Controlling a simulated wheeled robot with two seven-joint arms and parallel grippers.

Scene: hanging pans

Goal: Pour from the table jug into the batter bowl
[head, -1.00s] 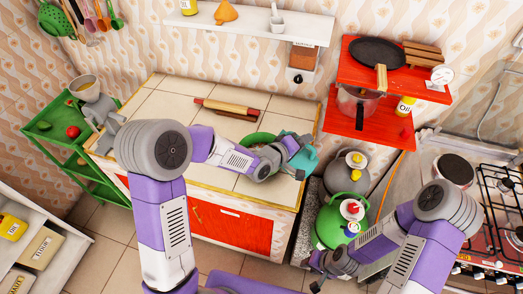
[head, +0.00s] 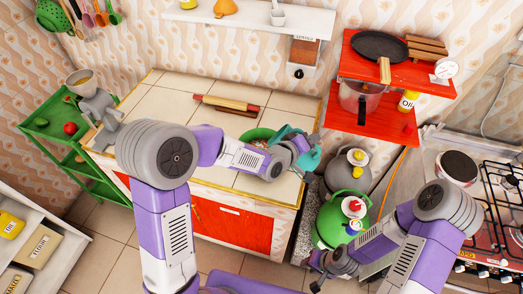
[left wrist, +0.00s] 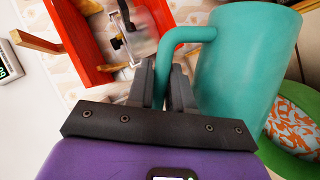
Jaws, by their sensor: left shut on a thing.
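The teal jug (head: 311,158) is in my left gripper (head: 298,149), above the right part of the counter, partly hidden by the gripper. In the left wrist view the jug (left wrist: 245,65) fills the upper right, and the gripper (left wrist: 165,85) is shut on its handle. The green batter bowl (head: 248,134) stands on the counter just left of the jug, partly covered by my left arm. Its green rim and an orange-and-white patterned inside also show in the left wrist view (left wrist: 306,150). No stream is visible. My right gripper (head: 318,282) is low, away from both; its jaws are too small to read.
A rolling pin (head: 226,103) lies at the back of the counter. A grinder (head: 95,100) stands at its left end. Right of the counter are a green gas cylinder (head: 335,225) and red shelves (head: 375,120) with a pot. The front left counter tiles are clear.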

